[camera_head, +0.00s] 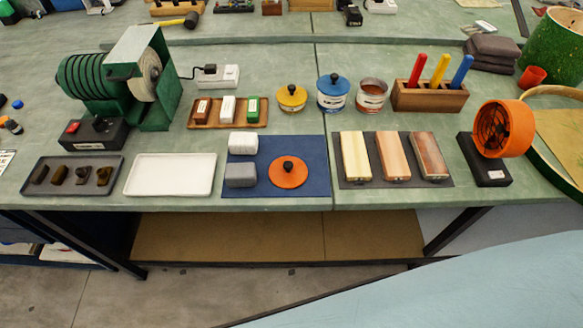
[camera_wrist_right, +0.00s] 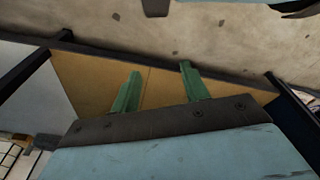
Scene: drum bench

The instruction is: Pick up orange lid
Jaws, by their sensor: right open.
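The orange lid (camera_head: 288,173) is a flat round disc with a dark knob on top. It lies on the right part of the dark blue mat (camera_head: 306,150) near the bench's front edge, with nothing covering it in the head view. My right gripper (camera_wrist_right: 158,78) shows in the right wrist view with two green fingers spread apart and nothing between them. Behind the fingers are the tan lower shelf and the floor, and the lid is not in that view. Neither gripper shows in the head view.
A yellow-lidded tin (camera_head: 291,98), a blue-lidded tin (camera_head: 333,93) and an open tin (camera_head: 371,96) stand behind the mat. A white tray (camera_head: 170,174) lies left; wooden blocks (camera_head: 393,156) lie right.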

